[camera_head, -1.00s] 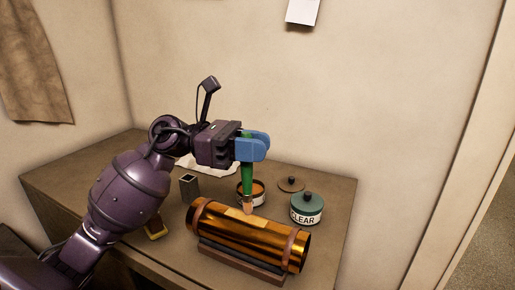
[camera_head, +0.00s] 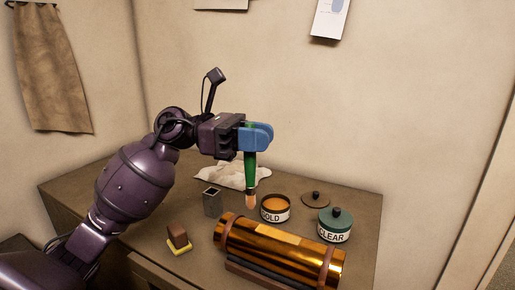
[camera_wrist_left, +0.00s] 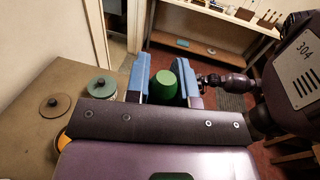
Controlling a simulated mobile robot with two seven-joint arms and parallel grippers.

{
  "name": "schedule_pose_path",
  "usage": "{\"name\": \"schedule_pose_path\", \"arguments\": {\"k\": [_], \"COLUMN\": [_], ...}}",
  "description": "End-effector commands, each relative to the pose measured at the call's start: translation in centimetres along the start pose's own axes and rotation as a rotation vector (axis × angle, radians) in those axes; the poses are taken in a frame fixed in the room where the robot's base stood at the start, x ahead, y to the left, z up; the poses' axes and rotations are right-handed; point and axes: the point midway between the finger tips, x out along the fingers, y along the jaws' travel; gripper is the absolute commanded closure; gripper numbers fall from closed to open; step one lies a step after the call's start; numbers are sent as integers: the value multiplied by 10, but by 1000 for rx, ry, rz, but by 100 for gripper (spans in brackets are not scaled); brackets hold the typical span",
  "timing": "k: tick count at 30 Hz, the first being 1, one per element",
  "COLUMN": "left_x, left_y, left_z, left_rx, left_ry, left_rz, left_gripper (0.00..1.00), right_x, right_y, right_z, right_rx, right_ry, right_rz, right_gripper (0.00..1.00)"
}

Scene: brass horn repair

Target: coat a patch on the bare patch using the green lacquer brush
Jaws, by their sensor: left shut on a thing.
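My left gripper (camera_head: 256,138), with blue fingers, is shut on the green lacquer brush (camera_head: 251,170). The brush hangs upright with its pale bristles down, level with the space between the grey holder and the gold tin, and touches nothing that I can see. In the left wrist view the green handle end (camera_wrist_left: 165,84) shows between the blue fingers. The brass tube (camera_head: 315,258) lies on a dark cradle, held by brown straps. A paler patch (camera_head: 277,234) shows on its upper side. The open gold lacquer tin (camera_head: 275,215) stands behind it. My right gripper is not in view.
A closed green-lidded tin marked CLEAR (camera_head: 335,233) and a loose lid (camera_head: 315,199) stand to the right. A square grey holder (camera_head: 212,203), a crumpled cloth (camera_head: 232,176) and a brown block on a yellow base (camera_head: 178,240) are to the left.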

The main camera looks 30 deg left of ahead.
Motion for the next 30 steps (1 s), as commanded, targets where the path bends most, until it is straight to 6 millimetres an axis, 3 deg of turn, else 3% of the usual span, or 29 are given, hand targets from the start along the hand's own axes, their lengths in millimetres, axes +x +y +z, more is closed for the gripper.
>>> {"name": "schedule_pose_path", "arguments": {"k": [15,30], "left_x": [-5,-6], "left_y": [4,4], "left_z": [48,51], "left_rx": [1,-1], "left_ry": [0,-1], "left_rz": [-2,-3], "left_gripper": [100,100], "right_x": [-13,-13], "right_y": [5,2], "right_z": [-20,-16], "right_rx": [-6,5], "right_ry": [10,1], "right_rz": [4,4], "right_gripper": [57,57]}}
